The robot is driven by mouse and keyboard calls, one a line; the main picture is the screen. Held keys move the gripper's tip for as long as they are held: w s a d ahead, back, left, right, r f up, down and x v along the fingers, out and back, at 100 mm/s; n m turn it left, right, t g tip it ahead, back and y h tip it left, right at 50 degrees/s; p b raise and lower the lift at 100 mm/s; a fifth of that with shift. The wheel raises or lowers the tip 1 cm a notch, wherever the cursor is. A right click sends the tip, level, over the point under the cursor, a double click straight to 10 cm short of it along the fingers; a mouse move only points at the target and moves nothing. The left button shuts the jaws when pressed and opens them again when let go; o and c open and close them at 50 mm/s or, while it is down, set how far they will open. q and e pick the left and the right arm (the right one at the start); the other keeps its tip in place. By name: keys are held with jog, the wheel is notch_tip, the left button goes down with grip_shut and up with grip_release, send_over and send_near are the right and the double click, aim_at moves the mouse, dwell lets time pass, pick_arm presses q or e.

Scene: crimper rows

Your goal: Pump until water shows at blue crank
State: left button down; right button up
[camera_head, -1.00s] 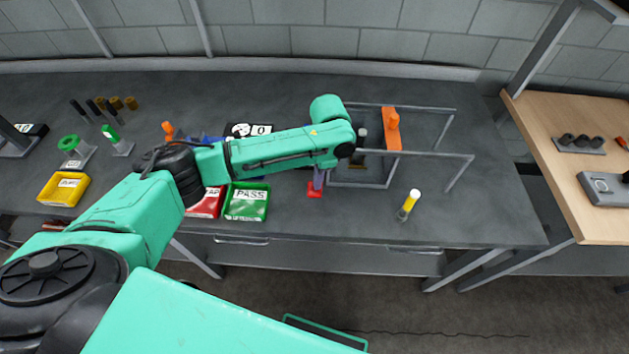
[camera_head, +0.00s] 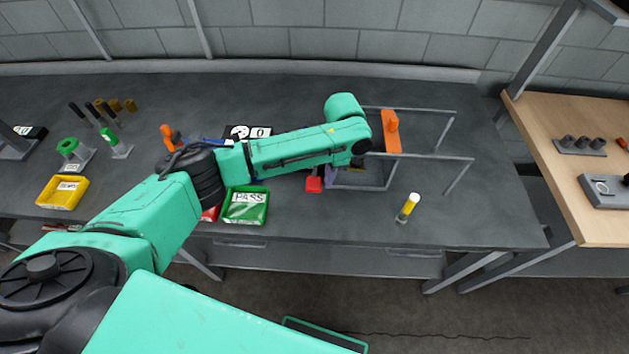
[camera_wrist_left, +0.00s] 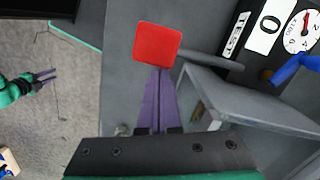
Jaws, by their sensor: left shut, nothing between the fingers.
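My left gripper (camera_wrist_left: 159,74) is shut and empty, its purple fingers together. In the left wrist view its tips are at the lower edge of a red square block (camera_wrist_left: 158,44); I cannot tell whether they touch. The block also shows in the head view (camera_head: 314,184), just left of the grey frame. A blue crank-like part (camera_wrist_left: 300,66) is at the right of the wrist view, beside a dial (camera_wrist_left: 301,32). In the head view a blue part (camera_head: 214,141) shows partly behind my left arm. No water is visible. My right gripper (camera_wrist_left: 42,77) seems to show small at the wrist view's left edge.
A grey rail frame (camera_head: 440,156) with an orange block (camera_head: 391,131) stands at the bench's middle right. A green PASS tray (camera_head: 246,205) and yellow tray (camera_head: 62,192) lie left. The bench's right end is clear.

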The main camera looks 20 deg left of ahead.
pick_arm(q)
notch_tip(320, 180, up, 14)
jog(key=d+b, duration=0.1)
jog(key=b, duration=0.1)
jog(key=shift+w+r, duration=0.25)
jog(key=shift+w, duration=0.2)
jog(key=shift+d, duration=0.15)
